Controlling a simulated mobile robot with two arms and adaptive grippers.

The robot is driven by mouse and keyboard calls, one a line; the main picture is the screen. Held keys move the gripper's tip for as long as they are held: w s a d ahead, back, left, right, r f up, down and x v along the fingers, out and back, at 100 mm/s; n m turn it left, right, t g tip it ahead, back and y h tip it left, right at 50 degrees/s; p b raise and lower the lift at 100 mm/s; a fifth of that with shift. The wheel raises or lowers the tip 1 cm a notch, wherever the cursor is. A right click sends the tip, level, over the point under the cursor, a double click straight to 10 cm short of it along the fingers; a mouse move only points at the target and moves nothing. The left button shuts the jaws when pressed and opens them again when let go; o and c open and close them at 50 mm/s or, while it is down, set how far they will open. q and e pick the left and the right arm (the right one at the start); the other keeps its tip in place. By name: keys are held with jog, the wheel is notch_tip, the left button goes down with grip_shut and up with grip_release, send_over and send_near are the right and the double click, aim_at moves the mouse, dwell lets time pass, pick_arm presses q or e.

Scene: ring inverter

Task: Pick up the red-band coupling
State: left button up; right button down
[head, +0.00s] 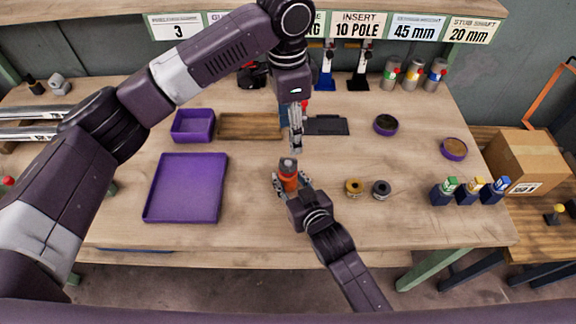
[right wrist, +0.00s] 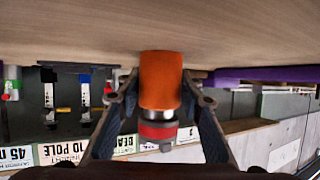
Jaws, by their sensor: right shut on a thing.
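The coupling (head: 289,180) is an orange cylinder with a grey top, upright near the front middle of the table in the head view. In the right wrist view the coupling (right wrist: 160,80) shows a metal collar and a red band beyond the orange part. My right gripper (head: 288,187) is shut on it, with one finger on each side; the wrist view shows the same gripper (right wrist: 160,103). I cannot tell whether the coupling touches the table. My left gripper (head: 295,148) points down just behind the coupling, seen edge-on, so its opening is unclear.
A purple tray (head: 186,190) and a smaller purple bin (head: 193,126) stand at the left. A gold ring (head: 354,187) and a dark ring (head: 381,189) lie just right of my right gripper. Dark holders with coloured tops (head: 470,192) stand at the right edge.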

pick_arm(q)
send_over(288, 162)
notch_tip(288, 162, down, 6)
jog(key=shift+s+d+f, duration=0.15)
jog(key=shift+f, duration=0.05)
jog(key=shift+a+f, duration=0.2)
jog(key=shift+f, duration=2.45)
jog(key=shift+c, duration=0.6)
jog(key=c, duration=1.2)
grip_shut()
jog(key=shift+r, duration=0.1)
notch_tip(288, 162, up, 10)
